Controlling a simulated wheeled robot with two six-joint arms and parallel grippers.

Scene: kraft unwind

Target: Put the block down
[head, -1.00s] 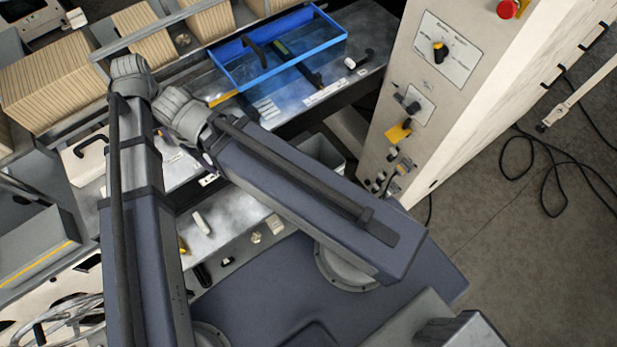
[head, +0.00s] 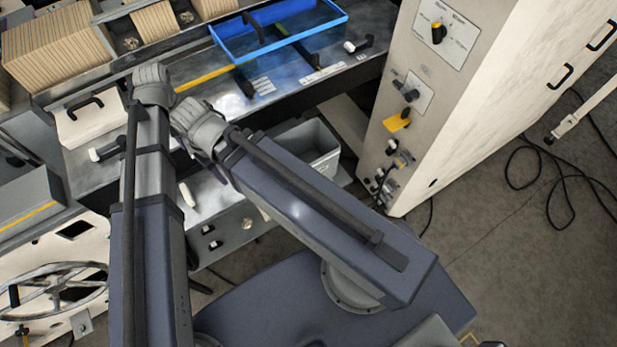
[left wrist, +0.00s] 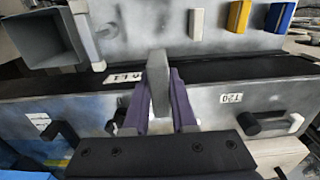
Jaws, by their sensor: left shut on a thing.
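A grey block (left wrist: 158,82) stands upright between the purple fingers of my left gripper (left wrist: 160,88) in the left wrist view. The left gripper is shut on it, in front of a dark slot in a grey metal surface. I cannot tell whether the block touches the surface. In the head view, my left wrist is over the left part of the metal bench (head: 215,95), and it hides the left fingers and the block. My right wrist is close beside it, and my right gripper (head: 190,149) shows only as a dark sliver; its fingers are mostly hidden.
A blue tray (head: 330,25) lies on the bench's far side. A grey bin (head: 325,162) stands below the bench, near a tall pale cabinet (head: 470,90). Black handles stick out from the bench. A handwheel (head: 55,290) is at lower left. Cables lie on the right floor.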

